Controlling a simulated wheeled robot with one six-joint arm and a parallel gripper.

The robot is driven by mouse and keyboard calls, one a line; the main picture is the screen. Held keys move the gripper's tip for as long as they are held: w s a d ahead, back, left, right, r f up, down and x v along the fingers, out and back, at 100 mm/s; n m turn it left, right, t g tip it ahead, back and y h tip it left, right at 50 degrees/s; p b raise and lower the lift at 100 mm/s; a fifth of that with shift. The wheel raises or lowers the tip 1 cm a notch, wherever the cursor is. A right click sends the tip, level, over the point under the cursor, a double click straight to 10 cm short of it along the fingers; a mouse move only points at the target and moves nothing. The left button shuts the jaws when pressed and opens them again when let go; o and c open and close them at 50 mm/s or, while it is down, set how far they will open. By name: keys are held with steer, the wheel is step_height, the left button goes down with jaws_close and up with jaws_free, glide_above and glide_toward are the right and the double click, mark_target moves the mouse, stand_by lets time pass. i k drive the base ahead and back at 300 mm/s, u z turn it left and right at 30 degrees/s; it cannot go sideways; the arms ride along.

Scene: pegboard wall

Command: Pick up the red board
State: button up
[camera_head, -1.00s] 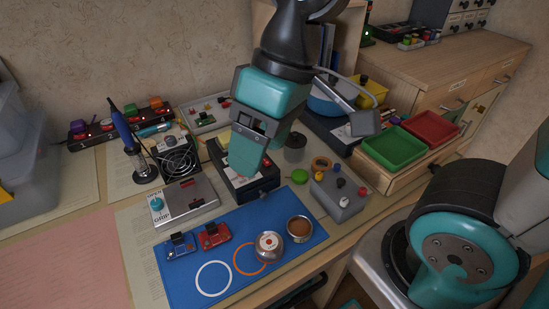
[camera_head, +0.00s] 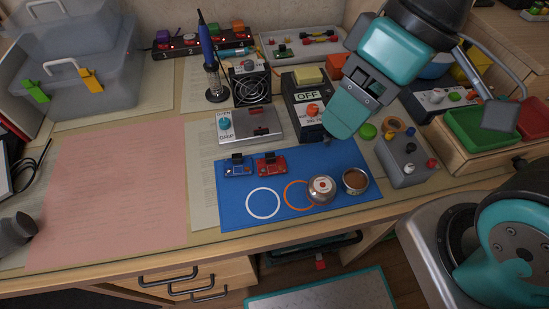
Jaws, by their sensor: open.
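The red board (camera_head: 271,166) is a small red circuit board with a dark part on top. It lies flat on the blue mat (camera_head: 232,209), near the mat's back edge. A similar blue board (camera_head: 238,167) lies just left of it. My gripper (camera_head: 330,138) is open and hangs above the back right part of the mat, to the right of the red board and apart from it. The fingers are seen from behind, so the gap between them is mostly hidden.
A grey clamp box (camera_head: 251,126) and a black OFF switch box (camera_head: 305,112) stand behind the mat. A round metal tin (camera_head: 321,189) and an open tin (camera_head: 355,181) sit on its right. A grey knob box (camera_head: 405,158) stands further right. The pink sheet (camera_head: 110,195) is clear.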

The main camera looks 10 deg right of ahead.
mark_target(272, 164)
steer(key=z, duration=0.05)
steer(key=k, duration=0.5)
steer(key=z, duration=0.7)
steer(key=k, duration=0.75)
steer(key=u, duration=1.25)
steer(key=i, duration=0.5)
steer(key=u, duration=0.05)
